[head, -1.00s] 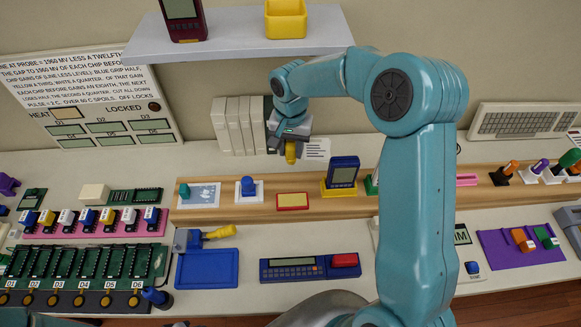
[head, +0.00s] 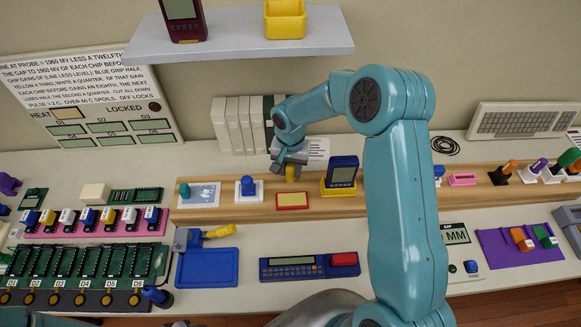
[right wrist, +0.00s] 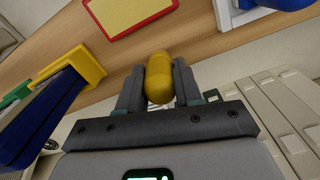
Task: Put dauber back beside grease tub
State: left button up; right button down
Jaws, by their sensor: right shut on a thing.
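My right gripper (head: 291,170) is shut on a rounded yellow piece, which I take to be the dauber (head: 291,174). It hangs above the back of the wooden strip, behind the red-rimmed yellow pad. A blue knob on a white base (head: 247,187) stands left of the gripper. My left gripper is not in view.
The red-rimmed yellow pad (head: 292,200) lies on the wooden strip (head: 330,207). A blue handheld in a yellow stand (head: 342,174) stands close right of the gripper. White binders (head: 240,126) stand behind. A teal piece (head: 184,190) stands on a pale mat at the left.

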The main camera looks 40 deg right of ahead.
jog(key=c, duration=0.8)
grip_release()
jog(key=shift+o, duration=0.2)
jog(key=shift+p, duration=0.3)
jog(key=shift+r+p, duration=0.15)
jog(key=shift+p, duration=0.35)
jog(key=r+b, duration=0.1)
jog(key=r, duration=0.1)
jog(key=r+b, duration=0.1)
jog(key=r, duration=0.2)
jog(key=shift+w+d+r+b, duration=0.1)
jog(key=shift+w+d+b, duration=0.1)
jog(key=shift+b, duration=0.1)
notch_tip(320, 180, up, 11)
jog(key=shift+s, duration=0.1)
jog(key=shift+f, duration=0.2)
